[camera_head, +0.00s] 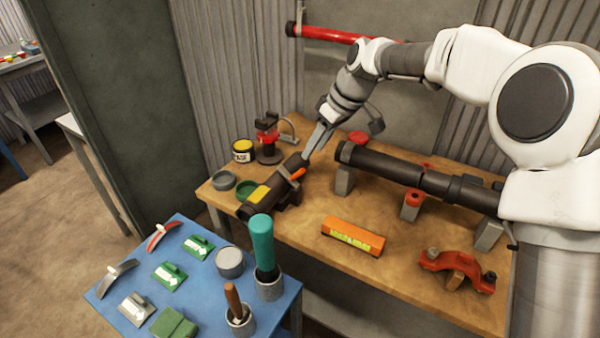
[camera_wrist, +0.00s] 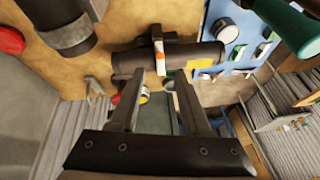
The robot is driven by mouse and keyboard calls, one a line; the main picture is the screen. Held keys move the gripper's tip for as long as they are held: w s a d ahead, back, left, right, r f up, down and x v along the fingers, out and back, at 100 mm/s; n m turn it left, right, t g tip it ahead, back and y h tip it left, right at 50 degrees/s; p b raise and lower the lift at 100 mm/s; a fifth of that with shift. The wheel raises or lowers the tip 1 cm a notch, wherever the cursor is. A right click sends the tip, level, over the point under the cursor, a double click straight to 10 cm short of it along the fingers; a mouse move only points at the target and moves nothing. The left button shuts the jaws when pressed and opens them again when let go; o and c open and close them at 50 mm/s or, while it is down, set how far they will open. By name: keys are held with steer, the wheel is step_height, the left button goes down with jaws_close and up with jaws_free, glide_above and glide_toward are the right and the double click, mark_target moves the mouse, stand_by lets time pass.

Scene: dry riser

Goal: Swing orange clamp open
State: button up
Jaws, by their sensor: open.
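An orange clamp handle (camera_head: 297,174) sits on a dark clamp around a short dark pipe (camera_head: 262,201) on the wooden bench. The pipe has a yellow patch. In the wrist view the clamp's orange handle (camera_wrist: 160,60) shows on a pale strip across the pipe (camera_wrist: 195,56). My gripper (camera_head: 309,156) is close by, at the clamp's far right side, pointing down. In the wrist view its two fingers (camera_wrist: 160,76) are apart, with the handle showing between and just beyond the tips. I see nothing held. Whether a finger touches the handle I cannot tell.
A long dark pipe (camera_head: 410,178) lies on supports at the right. An orange level (camera_head: 352,236) and a red-orange coupling (camera_head: 457,268) lie nearer the front. A red tool (camera_head: 268,138) and yellow-labelled tin (camera_head: 244,151) stand behind. A blue table (camera_head: 208,285) carries several tools.

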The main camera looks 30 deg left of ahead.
mark_target(299, 172)
steer(key=x, duration=1)
steer(key=shift+f, duration=0.1)
jaws_close()
stand_by(1.1)
